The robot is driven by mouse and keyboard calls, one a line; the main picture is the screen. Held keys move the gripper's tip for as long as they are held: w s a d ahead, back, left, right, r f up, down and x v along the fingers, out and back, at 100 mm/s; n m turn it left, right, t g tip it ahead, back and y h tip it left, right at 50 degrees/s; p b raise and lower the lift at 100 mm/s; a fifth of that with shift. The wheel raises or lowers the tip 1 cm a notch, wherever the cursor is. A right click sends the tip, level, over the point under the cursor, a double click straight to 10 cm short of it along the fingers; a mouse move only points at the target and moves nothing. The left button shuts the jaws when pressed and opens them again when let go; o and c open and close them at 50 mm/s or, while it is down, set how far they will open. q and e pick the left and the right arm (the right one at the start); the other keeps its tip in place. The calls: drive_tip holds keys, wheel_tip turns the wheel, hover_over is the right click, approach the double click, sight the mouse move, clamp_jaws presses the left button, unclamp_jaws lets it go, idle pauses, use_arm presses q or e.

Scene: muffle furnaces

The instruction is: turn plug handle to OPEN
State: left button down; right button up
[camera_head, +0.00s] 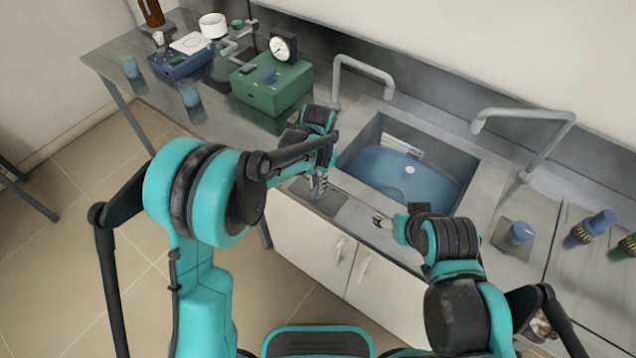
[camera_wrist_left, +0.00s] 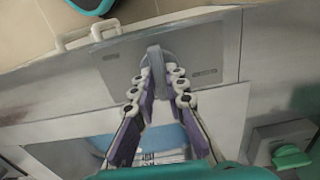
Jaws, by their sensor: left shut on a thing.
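The plug handle (camera_wrist_left: 156,60) is a small grey grip on a flat grey plate set in the counter in front of the sink. In the left wrist view my left gripper (camera_wrist_left: 158,75) has its fingertips closed around this handle. In the head view my left gripper (camera_head: 319,184) reaches down over the plate (camera_head: 325,203), and the handle itself is mostly hidden. Markings on the plate (camera_wrist_left: 205,72) are too small to read. My right gripper (camera_head: 384,222) is near the sink's front edge, apart from the handle; its jaws are too small to judge.
A sink basin (camera_head: 408,178) with blue water lies behind the plate, with a grey tap (camera_head: 362,68) at its back. A green box with a gauge (camera_head: 272,82) stands to the left. White cabinet doors (camera_head: 310,240) are below the counter.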

use_arm(q)
drive_tip(key=c, duration=1.5)
unclamp_jaws()
drive_tip(key=shift+c, duration=0.2)
drive_tip(key=shift+r, duration=0.15)
wheel_tip(320, 180, up, 12)
